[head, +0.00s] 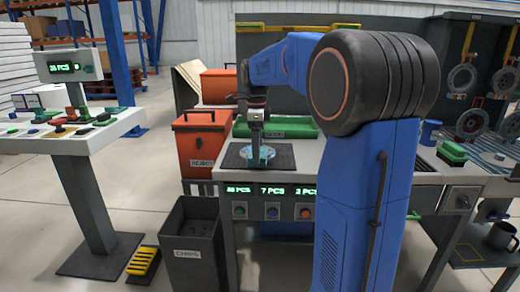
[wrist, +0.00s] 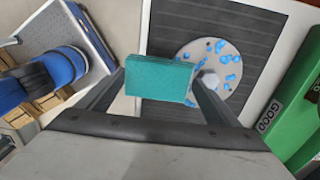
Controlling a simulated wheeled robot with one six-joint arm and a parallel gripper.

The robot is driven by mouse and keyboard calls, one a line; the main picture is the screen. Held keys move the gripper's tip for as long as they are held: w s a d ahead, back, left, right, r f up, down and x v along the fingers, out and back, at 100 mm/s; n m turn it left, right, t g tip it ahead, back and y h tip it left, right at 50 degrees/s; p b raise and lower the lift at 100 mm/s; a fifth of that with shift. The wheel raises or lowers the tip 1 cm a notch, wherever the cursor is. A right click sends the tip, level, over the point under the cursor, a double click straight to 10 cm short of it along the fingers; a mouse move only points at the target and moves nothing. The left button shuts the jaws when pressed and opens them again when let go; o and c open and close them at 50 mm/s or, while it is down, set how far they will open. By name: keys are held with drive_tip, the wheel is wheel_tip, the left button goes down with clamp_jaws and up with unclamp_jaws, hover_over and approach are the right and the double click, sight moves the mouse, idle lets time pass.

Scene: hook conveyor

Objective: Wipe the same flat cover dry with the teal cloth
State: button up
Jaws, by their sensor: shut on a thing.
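My gripper (wrist: 160,85) is shut on the teal cloth (wrist: 158,76), a folded block between its two fingers. The flat cover (wrist: 230,50) is a pale grey disc with several blue wet patches, lying on a dark ribbed mat (wrist: 266,22). The cloth overlaps the disc's left part in the wrist view; I cannot tell whether it touches. In the head view my gripper (head: 257,150) points down over the cover (head: 246,152) on the mat (head: 284,158), and hides part of it.
A green GOOD tray (wrist: 295,105) lies beside the mat; it also shows behind it in the head view (head: 290,127). An orange reject bin (head: 202,145) and a dark CHIPS bin (head: 193,245) stand left of the bench. A control console (head: 85,135) is further left.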

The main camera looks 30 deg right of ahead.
drive_tip(key=shift+w+a+f, duration=0.1)
drive_tip(key=shift+w+a, duration=0.55)
drive_tip(key=shift+a, duration=0.25)
drive_tip(key=shift+s+d+f, duration=0.15)
drive_tip(key=shift+s+d, duration=0.5)
drive_tip(key=shift+d, duration=0.3)
drive_tip(key=shift+s+d+f, duration=0.15)
drive_tip(key=shift+s+d, duration=0.5)
drive_tip(key=shift+d, duration=0.25)
drive_tip(key=shift+w+a+f, duration=0.1)
drive_tip(key=shift+w+a, duration=0.55)
drive_tip(key=shift+a, duration=0.3)
drive_tip(key=shift+w+a, duration=0.6)
drive_tip(key=shift+a, duration=0.3)
drive_tip(key=shift+r, duration=3.05)
